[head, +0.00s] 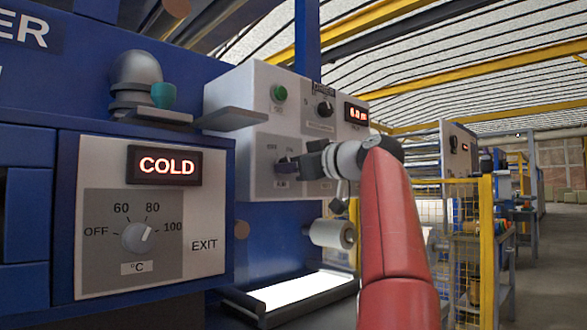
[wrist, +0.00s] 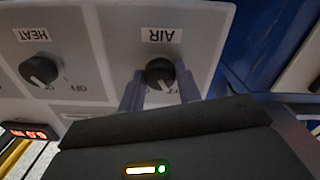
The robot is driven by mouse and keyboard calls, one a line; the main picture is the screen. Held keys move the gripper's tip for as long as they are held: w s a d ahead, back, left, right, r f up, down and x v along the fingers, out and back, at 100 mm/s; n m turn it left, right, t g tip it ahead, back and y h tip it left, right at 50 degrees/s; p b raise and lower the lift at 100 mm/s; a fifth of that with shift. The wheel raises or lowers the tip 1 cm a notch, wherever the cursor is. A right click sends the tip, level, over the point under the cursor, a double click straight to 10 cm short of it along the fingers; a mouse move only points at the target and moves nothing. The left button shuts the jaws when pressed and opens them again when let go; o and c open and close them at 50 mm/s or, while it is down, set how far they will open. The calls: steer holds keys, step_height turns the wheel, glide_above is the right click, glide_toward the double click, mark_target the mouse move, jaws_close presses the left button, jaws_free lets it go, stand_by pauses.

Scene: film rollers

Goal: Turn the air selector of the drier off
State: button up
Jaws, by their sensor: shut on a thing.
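In the head view my gripper (head: 292,166) is at the lower left of the drier's grey panel (head: 237,95), and the knob is mostly hidden there.
The heat knob (wrist: 38,70) is beside the air selector. A green button (head: 279,93), a black knob (head: 325,109) and a red display (head: 356,114) are above my gripper. A grey shelf (head: 232,119) juts out at the left. A white roll (head: 332,233) is below.

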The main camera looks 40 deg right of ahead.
steer(key=shift+n, duration=0.3)
steer(key=o, duration=1)
steer(key=shift+c, duration=0.2)
steer(key=s+b, duration=0.2)
steer(key=s, duration=0.5)
steer(key=shift+s+d, duration=0.25)
steer(key=shift+s, duration=0.15)
